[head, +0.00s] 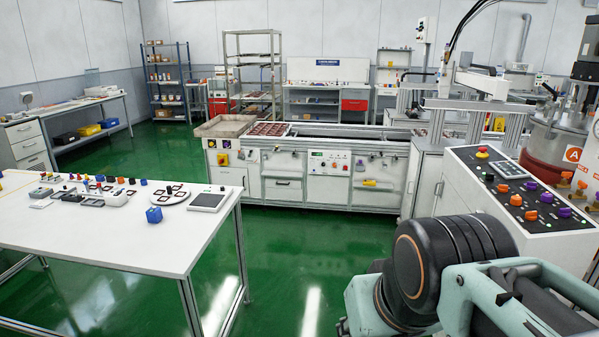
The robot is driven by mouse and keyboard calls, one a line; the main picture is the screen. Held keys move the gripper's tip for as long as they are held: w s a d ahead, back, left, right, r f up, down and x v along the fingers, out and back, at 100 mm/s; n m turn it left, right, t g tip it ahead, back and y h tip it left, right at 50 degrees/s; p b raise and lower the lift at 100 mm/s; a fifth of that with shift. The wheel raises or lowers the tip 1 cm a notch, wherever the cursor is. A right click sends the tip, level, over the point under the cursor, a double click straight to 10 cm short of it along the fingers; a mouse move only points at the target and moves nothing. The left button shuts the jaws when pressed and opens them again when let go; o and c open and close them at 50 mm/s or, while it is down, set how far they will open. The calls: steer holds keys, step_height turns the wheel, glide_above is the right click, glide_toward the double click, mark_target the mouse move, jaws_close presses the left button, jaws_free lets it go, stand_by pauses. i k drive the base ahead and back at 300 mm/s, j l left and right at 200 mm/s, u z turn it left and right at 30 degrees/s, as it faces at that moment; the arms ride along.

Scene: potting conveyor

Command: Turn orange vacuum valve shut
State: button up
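Orange knobs (531,214) sit among purple knobs (564,212) on the black control panel (520,178) at the right. More orange handles (579,188) show by the right edge, beside the tank. I cannot tell which orange part is the vacuum valve, or whether any valve is open or shut; they are small and no label is legible. My arm fills the lower right, in front of the panel cabinet. My gripper cannot be made out in this view.
A white table (110,235) with small parts stands at the left. The conveyor bench (310,185) runs along the middle. A tank marked A (555,135) stands at the right. Green floor (315,260) is clear between table and bench. A red button (482,154) is on the panel.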

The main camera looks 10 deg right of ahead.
mark_target(567, 175)
steer(key=i+l+z, duration=0.1)
steer(key=i+z, duration=0.25)
steer(key=z, duration=0.15)
steer(key=i+z, duration=0.65)
steer(key=z, duration=0.35)
steer(key=i+j+z, duration=0.1)
steer(key=z, duration=0.35)
steer(key=i+j+z, duration=0.1)
steer(key=j, duration=0.25)
steer(key=i+j+z, duration=0.1)
steer(key=i+j, duration=0.2)
steer(key=i+j+z, duration=0.15)
steer(key=j, duration=0.35)
steer(key=i+l, duration=0.4)
